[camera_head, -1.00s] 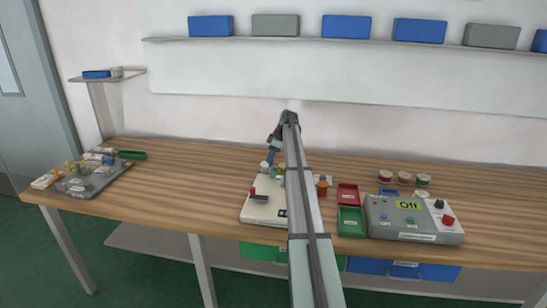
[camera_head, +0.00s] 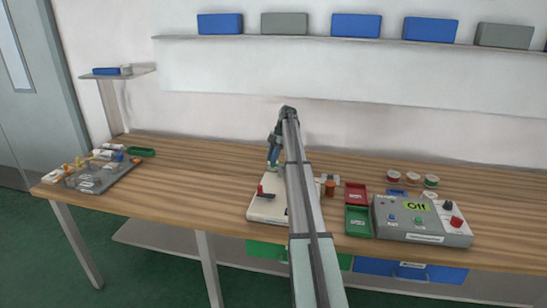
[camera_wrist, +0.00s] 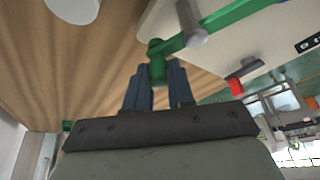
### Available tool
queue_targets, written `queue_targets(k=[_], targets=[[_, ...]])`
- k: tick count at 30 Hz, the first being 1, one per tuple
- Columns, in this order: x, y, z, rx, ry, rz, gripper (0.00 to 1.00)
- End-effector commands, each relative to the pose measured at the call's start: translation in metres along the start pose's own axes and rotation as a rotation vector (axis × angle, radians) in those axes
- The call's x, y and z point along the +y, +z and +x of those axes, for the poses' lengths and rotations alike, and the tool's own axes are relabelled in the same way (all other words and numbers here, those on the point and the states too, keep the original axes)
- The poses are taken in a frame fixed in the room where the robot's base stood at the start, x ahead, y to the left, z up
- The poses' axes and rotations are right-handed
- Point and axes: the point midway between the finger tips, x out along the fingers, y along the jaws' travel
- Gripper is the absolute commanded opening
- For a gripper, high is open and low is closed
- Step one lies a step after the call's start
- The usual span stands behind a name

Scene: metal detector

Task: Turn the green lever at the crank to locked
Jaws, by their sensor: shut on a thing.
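The green lever (camera_wrist: 230,19) is in the wrist view, a bar running from a round green knob (camera_wrist: 156,47) up to the right past a grey pin. My gripper (camera_wrist: 157,76) is shut on the green lever at its knob end, with the blue fingers on either side of the knob's post. In the head view my gripper (camera_head: 273,162) is at the back left of the pale crank base (camera_head: 262,209). My arm hides part of the base and most of the lever there. The lever's lock marking cannot be read.
A red handle (camera_head: 265,193) stands on the base. To the right are a red tray (camera_head: 356,193), a green tray (camera_head: 358,221) and a grey detector box (camera_head: 420,222) reading "Off". A grey tray of parts (camera_head: 100,178) is at far left. The table between is clear.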

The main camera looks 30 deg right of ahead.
Motion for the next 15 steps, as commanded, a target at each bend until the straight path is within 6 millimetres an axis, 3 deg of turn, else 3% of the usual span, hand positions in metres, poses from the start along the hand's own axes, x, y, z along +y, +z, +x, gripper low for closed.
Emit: queue_targets(k=[15], targets=[[-0.0012,-0.0017,0.0009,-0.002,-0.019,-0.047,0.0]])
